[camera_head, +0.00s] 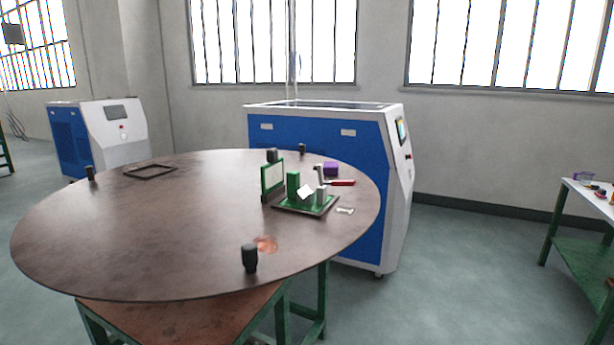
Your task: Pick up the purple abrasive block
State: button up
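The purple abrasive block (331,168) is a small purple box lying on the round brown table (150,235) near its far right edge. It sits just behind a red-handled tool (341,183) and behind the green items on a dark tray. Its lower part is partly hidden by the things in front of it. My gripper does not show in the head view.
A dark tray (318,212) with green blocks and an upright green frame (272,180) stands in front of the block. Several black cylinders, one at the near edge (249,258), stand around the table. A blue-white machine (375,175) stands behind. The table's left-middle is clear.

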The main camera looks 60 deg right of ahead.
aim_at(331, 168)
jog(key=j+z, duration=0.2)
jog(key=z, duration=0.25)
jog(key=j+z, duration=0.55)
jog(key=z, duration=0.3)
jog(key=i, duration=0.05)
